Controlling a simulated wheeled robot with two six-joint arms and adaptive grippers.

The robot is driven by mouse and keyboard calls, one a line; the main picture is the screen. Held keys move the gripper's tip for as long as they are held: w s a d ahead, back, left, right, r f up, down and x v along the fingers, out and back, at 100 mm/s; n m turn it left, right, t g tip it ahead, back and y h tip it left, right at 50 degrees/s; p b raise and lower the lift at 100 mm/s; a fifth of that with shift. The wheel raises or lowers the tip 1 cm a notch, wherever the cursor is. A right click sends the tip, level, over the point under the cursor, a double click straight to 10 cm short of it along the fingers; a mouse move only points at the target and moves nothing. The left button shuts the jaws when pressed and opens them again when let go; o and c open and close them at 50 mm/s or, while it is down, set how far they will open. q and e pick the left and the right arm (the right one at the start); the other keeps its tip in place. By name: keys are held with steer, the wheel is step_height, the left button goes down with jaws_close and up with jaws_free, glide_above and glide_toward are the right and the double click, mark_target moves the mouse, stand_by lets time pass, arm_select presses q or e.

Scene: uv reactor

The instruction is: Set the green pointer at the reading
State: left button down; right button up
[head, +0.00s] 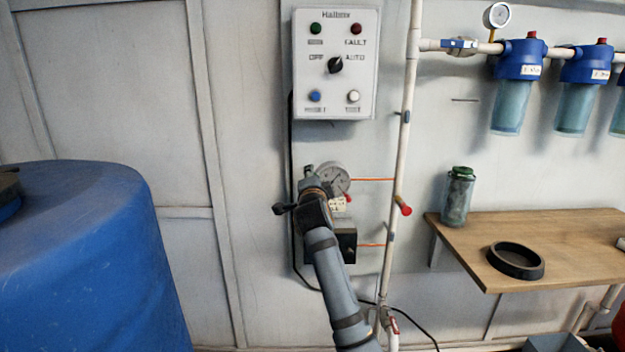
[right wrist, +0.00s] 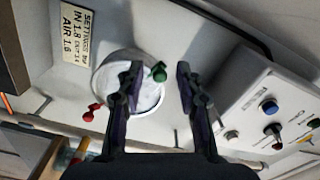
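The round gauge (head: 333,178) is on the wall below the control box. In the right wrist view the gauge (right wrist: 150,98) is partly hidden by my fingers, and its scale is too blurred to read. The green pointer knob (right wrist: 159,72) is at its rim, between my fingertips, with visible gaps on both sides; it also shows in the head view (head: 308,169). A red knob (right wrist: 88,114) is at another part of the rim. My right gripper (right wrist: 158,67) is open and empty. My left gripper is out of view.
A setpoint label (right wrist: 75,35) beside the gauge reads IN 1.8, OUT 1.4, AIR 1.6. The control box (head: 335,64) is above the gauge. A white pipe (head: 406,130) runs to the right. A blue barrel (head: 85,260) stands left; a wooden shelf (head: 570,235) is right.

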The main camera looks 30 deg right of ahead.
steer(key=v, duration=0.7)
steer(key=shift+s, duration=0.2)
steer(key=shift+a+f, duration=0.1)
